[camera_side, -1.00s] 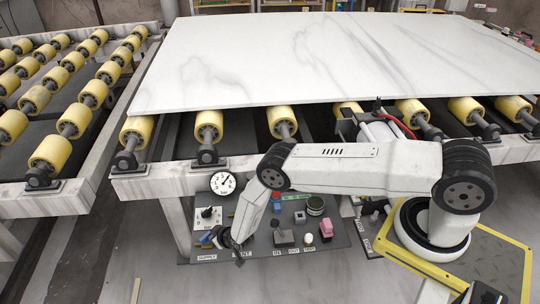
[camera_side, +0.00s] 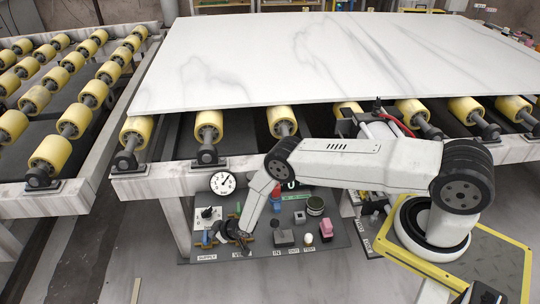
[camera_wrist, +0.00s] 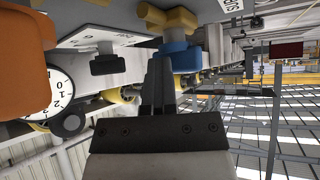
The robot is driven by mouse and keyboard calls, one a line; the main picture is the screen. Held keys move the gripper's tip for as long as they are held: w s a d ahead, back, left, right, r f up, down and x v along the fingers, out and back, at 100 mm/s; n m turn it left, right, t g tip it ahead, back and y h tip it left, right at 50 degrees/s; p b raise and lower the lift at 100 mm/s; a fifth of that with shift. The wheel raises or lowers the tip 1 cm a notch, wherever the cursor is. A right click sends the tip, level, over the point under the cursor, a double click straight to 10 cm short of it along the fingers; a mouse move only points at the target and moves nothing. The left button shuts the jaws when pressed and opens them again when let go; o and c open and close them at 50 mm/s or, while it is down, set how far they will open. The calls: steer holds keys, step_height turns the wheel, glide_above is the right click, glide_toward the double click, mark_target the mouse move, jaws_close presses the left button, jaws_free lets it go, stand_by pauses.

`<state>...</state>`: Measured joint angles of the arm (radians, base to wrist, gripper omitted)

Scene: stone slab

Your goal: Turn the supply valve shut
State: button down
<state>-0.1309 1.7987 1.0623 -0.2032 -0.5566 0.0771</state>
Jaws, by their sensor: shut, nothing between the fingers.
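The supply valve (camera_side: 206,238), a brass body with a blue handle, sits at the left end of the dark panel above the SUPPLY label (camera_side: 207,258). My gripper (camera_side: 226,234) is low over the panel, just right of the valve, with its fingers pointing left. In the wrist view, the closed dark fingers (camera_wrist: 161,72) hold nothing. They are close beside a blue handle (camera_wrist: 181,58) on a brass body (camera_wrist: 172,20); I cannot tell whether they touch it. My wrist partly covers the VENT fitting in the side view.
A round pressure gauge (camera_side: 223,183) stands behind the valve and also shows in the wrist view (camera_wrist: 62,95). A switch plate (camera_side: 208,214) is near it. Other fittings, including a pink one (camera_side: 326,229), stand to the right. The slab (camera_side: 320,60) on rollers is above and behind.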

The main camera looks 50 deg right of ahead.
steer(key=shift+w+d+r, duration=0.15)
steer(key=shift+w+r, duration=0.1)
steer(key=shift+w, duration=0.45)
steer(key=shift+w+d+r, duration=0.1)
steer(key=shift+w+r, duration=0.05)
steer(key=shift+w, duration=0.15)
stand_by(0.3)
steer(key=shift+s+a, duration=0.3)
steer(key=shift+a, duration=0.65)
steer(key=shift+d, duration=0.1)
steer(key=s+d, duration=0.2)
steer(key=s+d+f, duration=0.1)
steer(key=d, duration=0.1)
steer(key=shift+s+d, duration=0.1)
steer(key=shift+s, duration=0.25)
steer(key=s+d+r, duration=0.5)
steer(key=r, duration=0.1)
steer(key=shift+s+d+r, duration=0.2)
steer(key=shift+s, duration=0.05)
